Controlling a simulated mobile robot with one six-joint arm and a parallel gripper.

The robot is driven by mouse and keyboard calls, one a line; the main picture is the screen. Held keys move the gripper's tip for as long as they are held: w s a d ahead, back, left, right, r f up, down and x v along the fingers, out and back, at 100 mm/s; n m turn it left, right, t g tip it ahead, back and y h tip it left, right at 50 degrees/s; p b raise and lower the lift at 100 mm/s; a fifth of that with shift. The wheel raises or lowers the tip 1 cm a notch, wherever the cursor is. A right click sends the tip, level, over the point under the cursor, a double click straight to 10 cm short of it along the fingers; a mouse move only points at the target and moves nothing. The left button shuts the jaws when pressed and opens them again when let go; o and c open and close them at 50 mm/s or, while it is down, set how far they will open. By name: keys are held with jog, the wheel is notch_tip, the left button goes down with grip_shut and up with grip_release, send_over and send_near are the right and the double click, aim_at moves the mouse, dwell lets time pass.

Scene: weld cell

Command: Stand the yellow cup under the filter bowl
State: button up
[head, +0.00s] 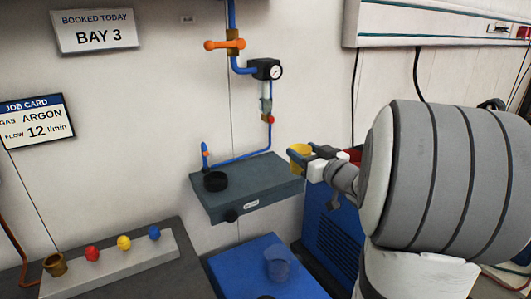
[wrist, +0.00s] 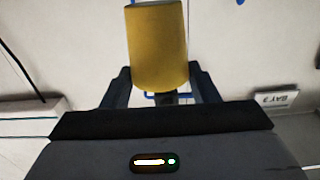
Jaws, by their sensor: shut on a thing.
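The yellow cup (head: 300,153) is held in my gripper (head: 306,157), right of the filter bowl and above the right end of the grey shelf. In the wrist view the yellow cup (wrist: 157,45) fills the space between the two dark fingers (wrist: 160,85). The filter bowl (head: 265,89) is a small clear bowl on the wall, below the black gauge unit (head: 265,69). The cup is apart from it and lower. The grey shelf (head: 258,190) below the bowl has a bare top there.
A black ring (head: 215,181) sits on the shelf's left end. Blue pipe (head: 240,160) runs just above its back. A blue machine (head: 333,238) stands right. A rack (head: 110,268) with coloured balls is left.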

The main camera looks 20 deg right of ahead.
jog(key=w+a+p, duration=0.1)
jog(key=w+a, duration=0.1)
jog(key=w, duration=0.6)
jog(key=w+a+p, duration=0.1)
jog(key=w+a, duration=0.1)
jog(key=w, duration=0.7)
jog(key=f, duration=0.6)
jog(key=shift+w+d+f, duration=0.1)
jog(key=shift+w+d, duration=0.05)
jog(key=shift+w, duration=0.1)
jog(key=shift+w+f, duration=0.3)
jog(key=shift+f, duration=0.2)
jog(key=shift+s, duration=0.1)
jog(key=o, duration=1.1)
jog(key=shift+f, duration=0.1)
jog(key=shift+c, duration=0.2)
